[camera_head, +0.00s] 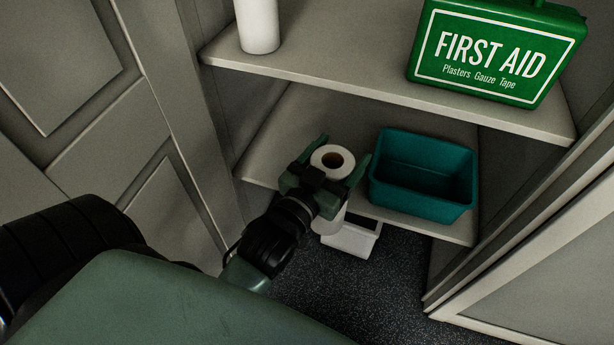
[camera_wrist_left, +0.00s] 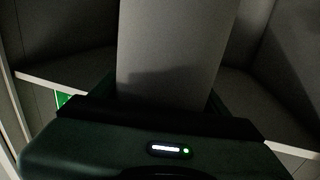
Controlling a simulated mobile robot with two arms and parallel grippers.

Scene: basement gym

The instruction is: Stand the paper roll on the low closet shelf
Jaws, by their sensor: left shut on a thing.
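The paper roll (camera_head: 332,157) is white and upright, its open top end facing up in the head view. My left gripper (camera_head: 335,168) is shut on it, with a finger on either side. The roll's lower part shows below the gripper and overlaps the front edge of the low closet shelf (camera_head: 262,165). I see no contact between roll and shelf. In the left wrist view the roll (camera_wrist_left: 168,50) fills the middle, above the dark gripper body, with shelf surface on both sides. My right gripper is not in view.
A teal bin (camera_head: 421,205) stands on the low shelf, close right of the roll. Left of the roll the shelf is bare. The upper shelf (camera_head: 330,75) overhangs behind, holding a white cylinder (camera_head: 257,25) and a green first aid box (camera_head: 497,50). A white object (camera_head: 352,240) is below.

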